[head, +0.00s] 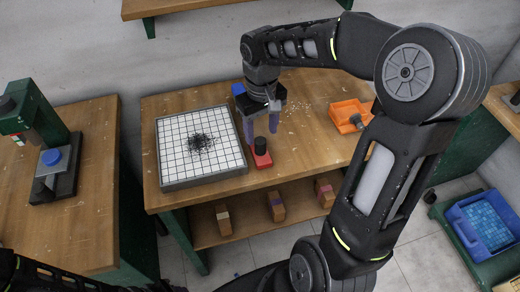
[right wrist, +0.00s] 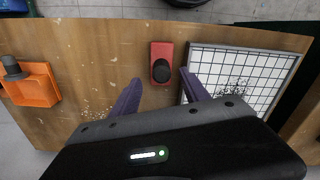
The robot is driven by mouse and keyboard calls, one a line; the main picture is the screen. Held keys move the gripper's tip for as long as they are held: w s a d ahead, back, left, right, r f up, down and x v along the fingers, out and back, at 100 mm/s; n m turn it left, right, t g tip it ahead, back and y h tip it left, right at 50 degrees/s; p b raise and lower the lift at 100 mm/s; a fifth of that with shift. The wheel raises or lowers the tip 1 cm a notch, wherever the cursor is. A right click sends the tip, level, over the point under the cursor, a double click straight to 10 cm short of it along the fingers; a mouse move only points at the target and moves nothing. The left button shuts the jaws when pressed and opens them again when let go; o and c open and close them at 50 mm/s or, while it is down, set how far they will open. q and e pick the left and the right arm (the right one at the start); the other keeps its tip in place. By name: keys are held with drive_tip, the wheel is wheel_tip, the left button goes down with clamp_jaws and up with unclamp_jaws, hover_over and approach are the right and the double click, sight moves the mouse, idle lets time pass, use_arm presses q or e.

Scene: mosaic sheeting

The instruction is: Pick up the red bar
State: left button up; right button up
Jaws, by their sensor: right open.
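The red bar (head: 261,161) lies on the wooden table, just right of the white grid board, and has a black knob on top. In the right wrist view the red bar (right wrist: 161,79) sits upright in the picture, between and slightly beyond the fingertips. My right gripper (head: 261,132) points down over the table with its two purple fingers spread, behind the bar in the head view. Whether the fingers are level with the bar is unclear. My left gripper is not in view.
The grid board (head: 210,178) with dark crumbs on it is close beside the bar. An orange tray (head: 343,112) with a dark-handled tool stands to the right. Several small blocks sit on the lower shelf (head: 250,221). A blue crate (head: 464,222) stands at far right. A green press (head: 30,118) stands left.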

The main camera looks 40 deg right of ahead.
sight(260, 139)
drive_tip(key=shift+f, duration=0.25)
drive_tip(key=shift+a+f+p, duration=0.1)
drive_tip(key=shift+f+p, duration=0.6)
drive_tip(key=shift+f, duration=1.95)
clamp_jaws()
drive_tip(key=shift+r, duration=0.1)
